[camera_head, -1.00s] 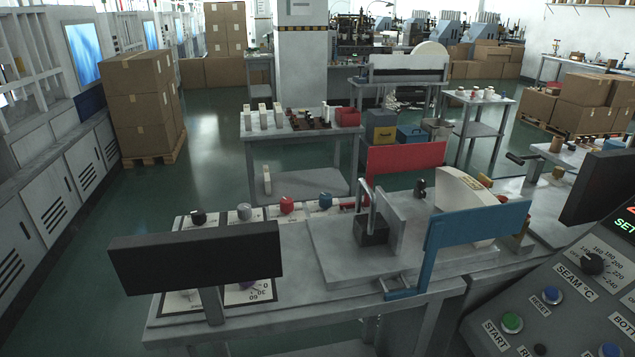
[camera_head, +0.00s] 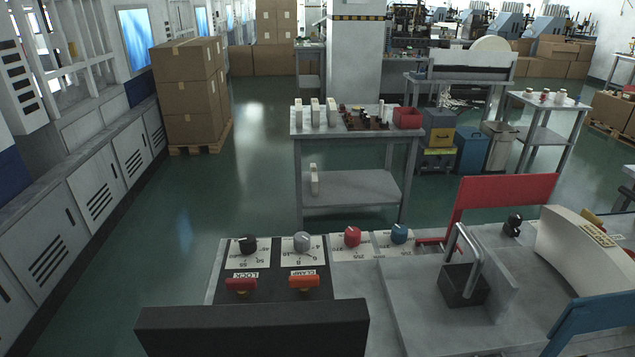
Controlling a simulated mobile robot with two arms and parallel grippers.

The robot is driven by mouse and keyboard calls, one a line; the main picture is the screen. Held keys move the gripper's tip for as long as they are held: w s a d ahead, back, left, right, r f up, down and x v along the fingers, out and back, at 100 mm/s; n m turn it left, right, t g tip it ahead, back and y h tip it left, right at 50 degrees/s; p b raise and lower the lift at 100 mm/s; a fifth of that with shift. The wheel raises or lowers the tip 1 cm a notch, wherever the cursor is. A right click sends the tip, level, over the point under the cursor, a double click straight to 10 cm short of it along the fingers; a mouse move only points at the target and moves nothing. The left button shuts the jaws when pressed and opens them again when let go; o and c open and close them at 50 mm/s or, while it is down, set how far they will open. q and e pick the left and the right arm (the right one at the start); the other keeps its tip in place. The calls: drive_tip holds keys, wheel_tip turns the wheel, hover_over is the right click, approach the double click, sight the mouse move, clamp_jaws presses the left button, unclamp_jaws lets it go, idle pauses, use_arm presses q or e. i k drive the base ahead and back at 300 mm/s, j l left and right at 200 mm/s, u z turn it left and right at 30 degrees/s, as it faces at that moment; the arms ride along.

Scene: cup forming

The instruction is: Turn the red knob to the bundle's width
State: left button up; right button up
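The red knob (camera_head: 352,236) stands on a white dial plate on the machine's panel, third from the left in a row of knobs. A black knob (camera_head: 248,243) and a grey knob (camera_head: 302,241) are to its left, and a blue knob (camera_head: 399,232) is to its right. The dial marks are too small to read fully. A white curved block (camera_head: 575,245) lies at the right of the machine; I cannot tell if it is the bundle. Neither of my grippers is in view.
A red LOCK handle (camera_head: 241,285) and an orange CLAMP handle (camera_head: 304,282) sit in front of the knobs. A black screen back (camera_head: 250,327) hides the panel's near part. A red plate (camera_head: 505,190) and a blue plate (camera_head: 597,320) stand at the right. Green floor is clear at left.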

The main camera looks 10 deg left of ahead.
sight(352, 235)
drive_tip(key=i+l+z, duration=0.1)
drive_tip(key=z, duration=0.4)
drive_tip(key=i+l+z, duration=0.15)
drive_tip(key=z, duration=0.35)
drive_tip(key=i+l, duration=0.05)
drive_tip(key=l, duration=0.05)
